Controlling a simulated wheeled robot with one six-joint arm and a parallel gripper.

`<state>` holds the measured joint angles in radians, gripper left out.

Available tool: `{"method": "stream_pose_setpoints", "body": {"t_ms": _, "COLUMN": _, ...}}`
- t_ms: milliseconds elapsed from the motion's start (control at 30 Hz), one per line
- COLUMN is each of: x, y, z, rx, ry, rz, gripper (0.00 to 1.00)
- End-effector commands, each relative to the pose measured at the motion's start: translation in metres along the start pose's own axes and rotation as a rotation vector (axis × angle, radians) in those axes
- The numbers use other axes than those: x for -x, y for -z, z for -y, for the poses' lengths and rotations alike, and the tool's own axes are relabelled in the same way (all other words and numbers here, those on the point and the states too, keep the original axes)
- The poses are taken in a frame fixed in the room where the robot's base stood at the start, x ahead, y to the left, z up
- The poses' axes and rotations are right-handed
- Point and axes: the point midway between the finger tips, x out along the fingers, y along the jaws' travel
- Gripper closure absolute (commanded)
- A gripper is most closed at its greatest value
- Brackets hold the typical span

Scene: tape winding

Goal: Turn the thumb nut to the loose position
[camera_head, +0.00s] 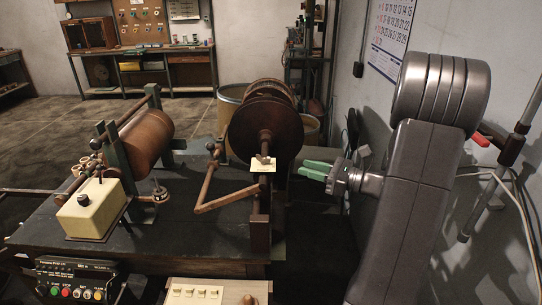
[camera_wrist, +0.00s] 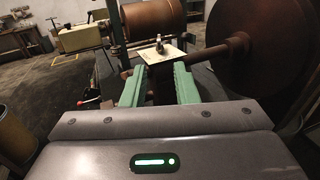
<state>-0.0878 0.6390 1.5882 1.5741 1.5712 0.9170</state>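The thumb nut (camera_head: 264,158) is a small brownish winged piece in front of a pale square plate (camera_head: 263,167), on the shaft end of the large brown reel. It also shows in the wrist view (camera_wrist: 159,44), with the plate (camera_wrist: 172,54) around it. My gripper (camera_head: 313,170) has green fingers and is to the right of the nut, clear of it. In the wrist view my gripper (camera_wrist: 156,72) is open and empty, with the nut beyond the fingertips and roughly between their lines. Any marking on the plate is too small to read.
The large brown reel (camera_head: 266,128) stands behind the nut. A bent brown arm (camera_head: 223,199) reaches toward the shaft from the left. A brown drum (camera_head: 147,140) and a cream box (camera_head: 92,209) sit on the dark bench (camera_head: 170,240). A wall is at the right.

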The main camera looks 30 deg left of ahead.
Motion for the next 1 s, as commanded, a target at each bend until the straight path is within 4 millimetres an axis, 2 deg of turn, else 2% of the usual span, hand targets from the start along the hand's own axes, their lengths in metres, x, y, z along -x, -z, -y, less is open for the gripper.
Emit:
{"method": "stream_pose_setpoints", "body": {"t_ms": 167, "x": -0.024, "y": -0.002, "z": -0.001, "rx": 0.0, "ry": -0.004, "rz": -0.001, "gripper": 0.73}}
{"method": "stream_pose_setpoints", "body": {"t_ms": 400, "x": -0.076, "y": -0.002, "z": -0.002, "rx": 0.001, "ry": -0.006, "rz": -0.002, "gripper": 0.73}}
{"method": "stream_pose_setpoints", "body": {"t_ms": 600, "x": -0.112, "y": -0.001, "z": -0.002, "rx": 0.001, "ry": -0.003, "rz": -0.002, "gripper": 0.73}}
{"method": "stream_pose_setpoints", "body": {"t_ms": 800, "x": -0.131, "y": 0.0, "z": -0.001, "rx": 0.002, "ry": -0.001, "rz": -0.002, "gripper": 0.73}}
{"method": "stream_pose_setpoints", "body": {"t_ms": 1000, "x": -0.135, "y": 0.001, "z": -0.001, "rx": 0.002, "ry": 0.0, "rz": -0.003, "gripper": 0.73}}
